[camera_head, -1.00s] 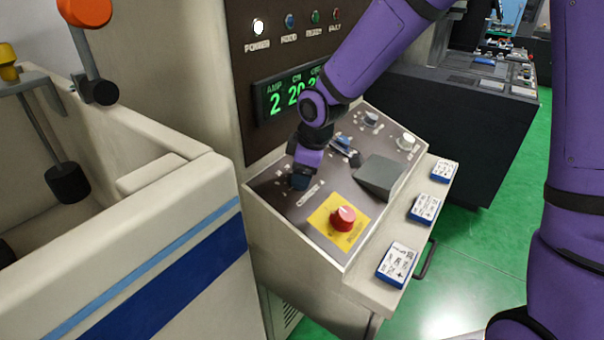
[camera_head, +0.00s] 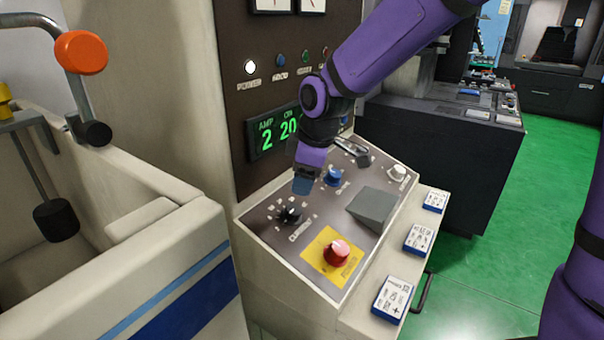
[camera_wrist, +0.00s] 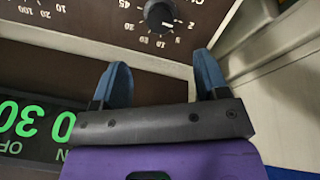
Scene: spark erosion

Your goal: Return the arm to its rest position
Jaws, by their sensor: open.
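My gripper (camera_head: 303,184) is above the sloped control panel (camera_head: 262,222) of the machine, in front of the digital display (camera_head: 262,138). In the wrist view my gripper (camera_wrist: 163,85) shows two blue fingers spread apart with nothing between them. A black knob (camera_head: 289,215) on the panel lies just below the fingertips, apart from them. The same black knob shows in the wrist view (camera_wrist: 158,14), beyond the fingers. My purple arm reaches in from the upper right.
A red button on a yellow plate (camera_head: 337,252), a blue knob (camera_head: 333,177) and a grey wedge (camera_head: 372,207) stand on the panel. Several small labelled boxes (camera_head: 394,298) lie on the right ledge. An orange-ended lever (camera_head: 80,52) stands at left. Green floor (camera_head: 497,200) is open at right.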

